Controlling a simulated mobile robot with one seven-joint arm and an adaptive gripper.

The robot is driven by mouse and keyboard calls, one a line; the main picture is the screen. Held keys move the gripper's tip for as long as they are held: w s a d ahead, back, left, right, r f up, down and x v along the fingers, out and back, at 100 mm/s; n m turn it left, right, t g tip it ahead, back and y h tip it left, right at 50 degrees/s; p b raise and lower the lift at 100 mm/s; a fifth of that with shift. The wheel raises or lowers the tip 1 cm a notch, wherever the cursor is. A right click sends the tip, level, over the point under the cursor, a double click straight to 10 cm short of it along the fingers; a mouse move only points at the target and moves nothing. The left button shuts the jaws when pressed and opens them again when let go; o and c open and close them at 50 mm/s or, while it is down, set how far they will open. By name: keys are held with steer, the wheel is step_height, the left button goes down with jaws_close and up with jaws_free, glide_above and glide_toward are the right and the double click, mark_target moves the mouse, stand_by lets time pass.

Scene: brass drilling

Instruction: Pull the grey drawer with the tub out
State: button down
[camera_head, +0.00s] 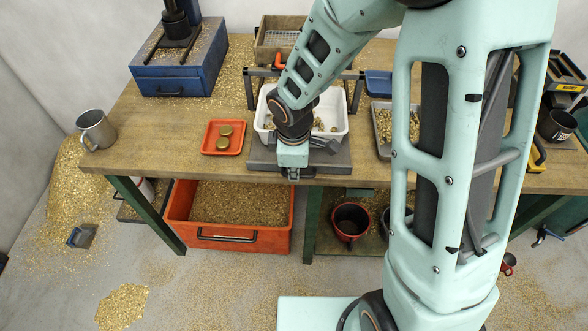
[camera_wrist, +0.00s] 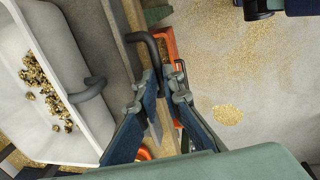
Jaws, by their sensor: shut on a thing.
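The grey drawer (camera_head: 335,161) sits at the front edge of the wooden bench, under a white tub (camera_head: 339,138). The tub holds brass chips and also shows at the left of the wrist view (camera_wrist: 60,133). The drawer's dark bent handle (camera_wrist: 147,42) runs in between my fingertips in the wrist view. My gripper (camera_wrist: 162,82) is shut on this handle. In the head view, my gripper (camera_head: 294,175) is at the drawer's front, and my wrist hides part of the tub and the drawer.
An orange bin (camera_head: 180,219) of brass chips stands below the bench, left of my gripper. A grey tray (camera_head: 384,151) of chips is to the right. A red bucket (camera_head: 350,222) stands underneath.

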steer(key=c, duration=2.3)
jaws_free()
steer(key=shift+r, duration=0.1)
steer(key=r, duration=0.4)
steer(key=s+r, duration=0.1)
steer(key=r, duration=0.2)
steer(key=s+r, duration=0.1)
steer(key=r, duration=0.3)
steer(key=shift+s+r, duration=0.1)
steer(key=shift+r, duration=0.2)
